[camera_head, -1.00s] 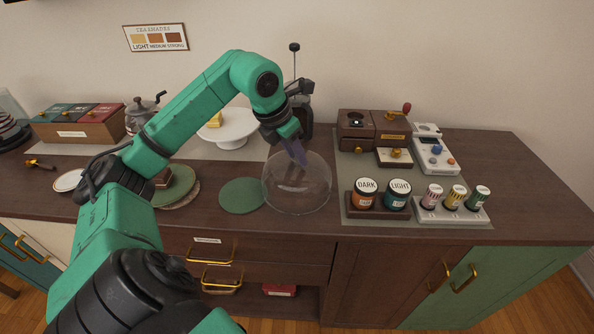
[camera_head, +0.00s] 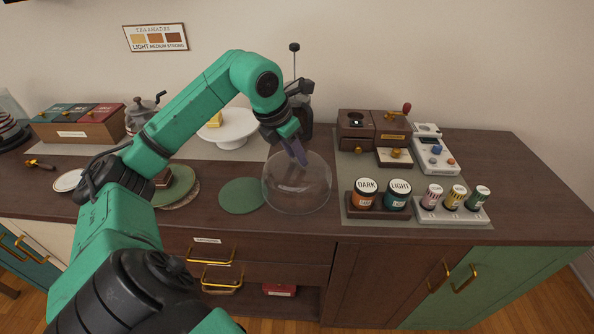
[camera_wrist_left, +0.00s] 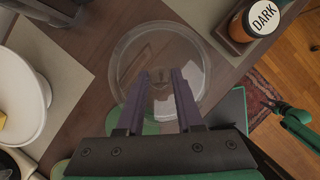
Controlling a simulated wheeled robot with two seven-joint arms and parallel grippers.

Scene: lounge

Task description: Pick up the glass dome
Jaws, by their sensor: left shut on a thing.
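The clear glass dome (camera_head: 312,194) rests on the dark wooden counter, right of a round green mat (camera_head: 241,195). My left gripper (camera_head: 302,160) reaches down onto the top of the dome from above, with its purple fingers shut on the top of the dome. In the left wrist view the dome's round rim (camera_wrist_left: 124,62) shows beyond the fingers (camera_wrist_left: 161,76), which stand either side of its centre. The small part between the fingertips is hard to make out through the glass.
A rack with dark and light jars (camera_head: 366,195) stands close to the dome's right. A white cake stand (camera_head: 238,128) is behind to the left. A green plate with a brown piece of cake (camera_head: 180,187) is further left. The counter's front edge is just before the dome.

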